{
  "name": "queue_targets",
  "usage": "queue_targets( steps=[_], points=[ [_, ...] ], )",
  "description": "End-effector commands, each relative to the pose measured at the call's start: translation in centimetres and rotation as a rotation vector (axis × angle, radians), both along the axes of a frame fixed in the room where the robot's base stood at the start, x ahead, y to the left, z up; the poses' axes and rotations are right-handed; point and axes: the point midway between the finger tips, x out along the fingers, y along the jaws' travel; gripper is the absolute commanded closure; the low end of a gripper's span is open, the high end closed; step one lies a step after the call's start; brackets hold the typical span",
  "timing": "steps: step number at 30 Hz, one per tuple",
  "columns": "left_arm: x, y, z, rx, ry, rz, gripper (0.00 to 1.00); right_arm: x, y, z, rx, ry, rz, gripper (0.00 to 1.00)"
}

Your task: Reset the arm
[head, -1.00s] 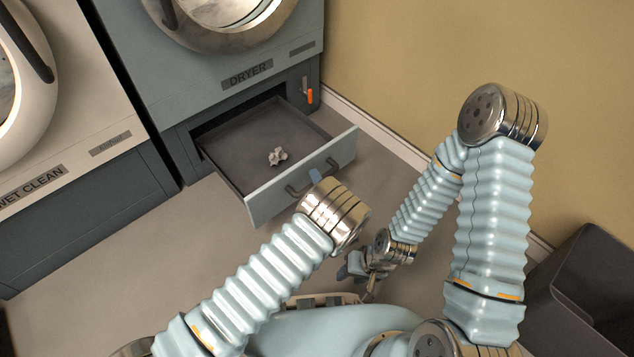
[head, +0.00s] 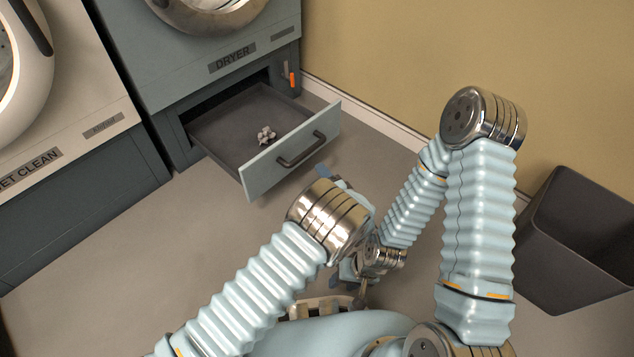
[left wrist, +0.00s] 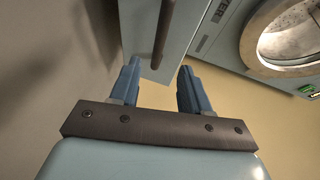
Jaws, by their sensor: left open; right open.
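My left gripper (head: 326,178) is mostly hidden behind its own wrist in the head view, just in front of the open drawer's handle (head: 301,150). In the left wrist view its two blue fingers (left wrist: 159,88) are spread with nothing between them. The drawer front (left wrist: 172,45) and dark handle (left wrist: 163,34) are beyond the fingertips, apart from them. My right gripper (head: 347,272) is low in the middle of the head view, pointing down beside my body, partly hidden by the left wrist. It is open, and I see nothing held in it.
The drawer (head: 226,137) under the dryer (head: 200,75) is pulled out, with a crumpled grey-white clump (head: 266,136) inside. A wet-clean machine (head: 60,110) stands at left. A dark bin (head: 575,240) stands at right by the tan wall (head: 400,50). Floor at lower left (head: 130,250) is clear.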

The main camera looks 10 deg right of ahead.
Motion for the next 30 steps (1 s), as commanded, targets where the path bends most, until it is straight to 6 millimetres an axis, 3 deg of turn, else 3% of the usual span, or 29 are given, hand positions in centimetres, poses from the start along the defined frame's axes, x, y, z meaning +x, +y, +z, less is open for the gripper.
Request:
queue_targets(
  steps=[17, 20, 23, 26, 29, 30],
  points=[
    [0.0, -0.2, 0.2, -0.001, 0.0, 0.002, 0.54, 0.1, 0.0, -0.1, 0.0, -0.002, -0.001, 0.57],
    [-0.1, 0.6, -0.3, 0.002, 0.025, 0.021, 0.54, 0.1, 0.0, -0.1, 0.0, -0.001, 0.0, 0.57],
    [-0.5, 3.7, -2.4, 0.002, 0.132, 0.093, 0.54, 0.0, 0.0, -0.1, 0.0, -0.001, 0.0, 0.57],
    [-2.4, 9.1, -6.2, -0.017, 0.347, 0.224, 0.54, 0.0, 0.0, -0.1, 0.0, -0.001, 0.0, 0.57],
    [-7.0, 15.0, -10.7, -0.094, 0.644, 0.381, 0.54, 0.0, 0.0, -0.1, 0.0, -0.001, 0.0, 0.57],
    [-9.6, 17.0, -12.3, -0.15, 0.774, 0.442, 0.54, 0.0, 0.0, -0.1, 0.0, -0.001, 0.0, 0.57]
  ],
)
